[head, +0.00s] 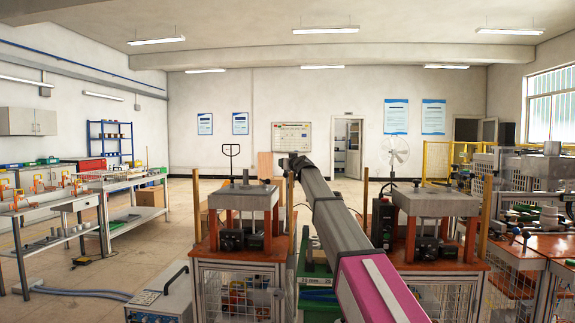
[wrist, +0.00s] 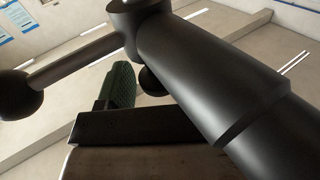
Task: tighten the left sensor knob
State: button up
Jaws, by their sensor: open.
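In the head view my arm reaches forward from the bottom right, and my gripper (head: 292,164) is at its far end, small and dark, just right of the left machine (head: 240,222). My gripper is open. In the wrist view a large black cylinder (wrist: 205,75) fills the middle and right, very close. At its upper end is a black hub with a metal rod (wrist: 75,63) and a black ball (wrist: 18,96). A green textured piece (wrist: 123,86) shows behind it, above a dark block. I cannot tell which part is the left sensor knob, or whether the gripper touches it.
A second machine (head: 436,215) stands right of my arm, with more equipment at the far right. A workbench (head: 120,185) stands on the left. A grey box (head: 160,303) with a handle is at the bottom left. Open floor lies between bench and machines.

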jog(key=v, duration=1)
jog(key=shift+s+d, duration=0.15)
jog(key=shift+s, duration=0.2)
jog(key=shift+f, duration=0.15)
